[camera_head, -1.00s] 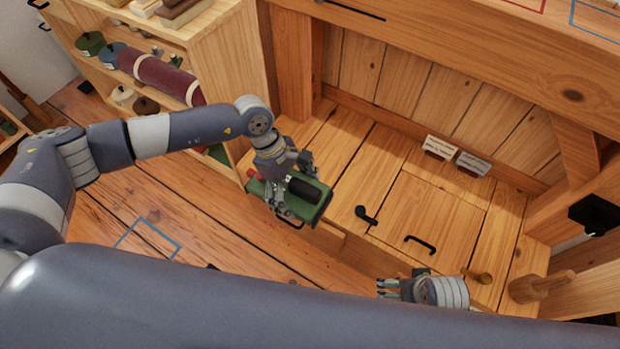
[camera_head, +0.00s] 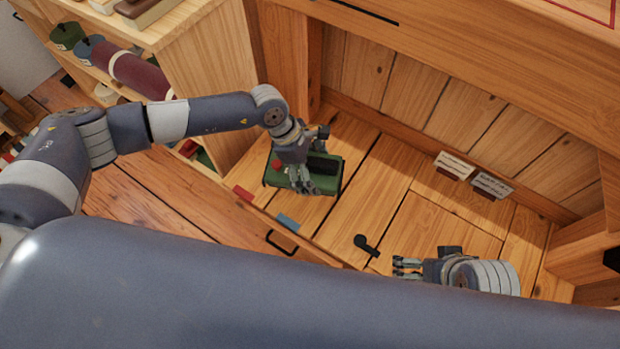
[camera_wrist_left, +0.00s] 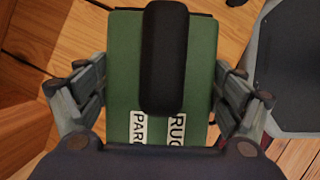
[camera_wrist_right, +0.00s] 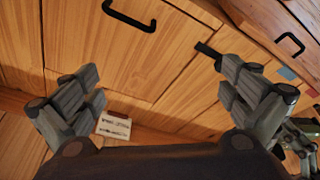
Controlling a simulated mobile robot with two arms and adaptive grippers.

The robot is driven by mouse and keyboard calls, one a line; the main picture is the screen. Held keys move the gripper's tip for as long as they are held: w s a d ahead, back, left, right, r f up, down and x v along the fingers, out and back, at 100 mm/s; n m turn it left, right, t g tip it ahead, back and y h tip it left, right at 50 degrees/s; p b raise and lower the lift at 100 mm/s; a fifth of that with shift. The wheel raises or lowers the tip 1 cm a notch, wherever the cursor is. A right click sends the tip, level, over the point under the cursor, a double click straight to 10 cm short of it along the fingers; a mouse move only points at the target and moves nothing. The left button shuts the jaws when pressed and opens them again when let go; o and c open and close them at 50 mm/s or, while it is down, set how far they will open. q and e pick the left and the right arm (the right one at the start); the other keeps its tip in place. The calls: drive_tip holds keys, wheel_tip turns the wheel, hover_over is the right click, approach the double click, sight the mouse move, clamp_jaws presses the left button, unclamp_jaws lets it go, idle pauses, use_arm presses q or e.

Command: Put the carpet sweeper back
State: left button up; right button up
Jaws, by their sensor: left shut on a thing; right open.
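The carpet sweeper (camera_head: 334,178) appears to be a green box with a black grip on top. My left gripper (camera_head: 301,178) is shut on it, over the left end of the wooden deck (camera_head: 395,190). I cannot tell whether the sweeper touches the deck. In the left wrist view the sweeper (camera_wrist_left: 122,70) sits between the fingers, its black grip and partly hidden white lettered labels facing the camera. My right gripper (camera_head: 402,266) is open and empty above the deck's front; the right wrist view shows wooden boards between its fingers (camera_wrist_right: 155,88).
Two lettered cards (camera_head: 455,163) (camera_head: 491,184) stand at the back of the deck. A black latch (camera_head: 366,246) lies on it. Red (camera_head: 243,193) and blue (camera_head: 288,221) tags mark its front edge, above a black handle (camera_head: 281,243). A shelf unit (camera_head: 205,75) stands left. The deck's middle is clear.

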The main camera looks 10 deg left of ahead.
sight(313, 179)
use_arm(q)
drive_tip(key=f, duration=0.3)
drive_tip(key=f+b, duration=0.1)
drive_tip(key=shift+s+f, duration=0.2)
drive_tip(key=shift+s, duration=0.05)
wheel_tip(313, 179, down, 3)
drive_tip(key=shift+f+b, duration=0.2)
drive_tip(key=shift+b, duration=0.3)
drive_tip(key=shift+f, duration=0.4)
use_arm(e)
drive_tip(key=shift+w+a+f+t, duration=0.15)
drive_tip(key=shift+f+t, duration=0.15)
drive_tip(key=shift+f, duration=0.2)
use_arm(q)
drive_tip(key=shift+f, duration=0.15)
use_arm(e)
drive_tip(key=shift+w, duration=0.4)
use_arm(q)
drive_tip(key=o, duration=0.8)
use_arm(e)
drive_tip(key=shift+w+a+r+t, duration=0.1)
drive_tip(key=shift+w+r+t, duration=0.1)
drive_tip(key=shift+t, duration=0.1)
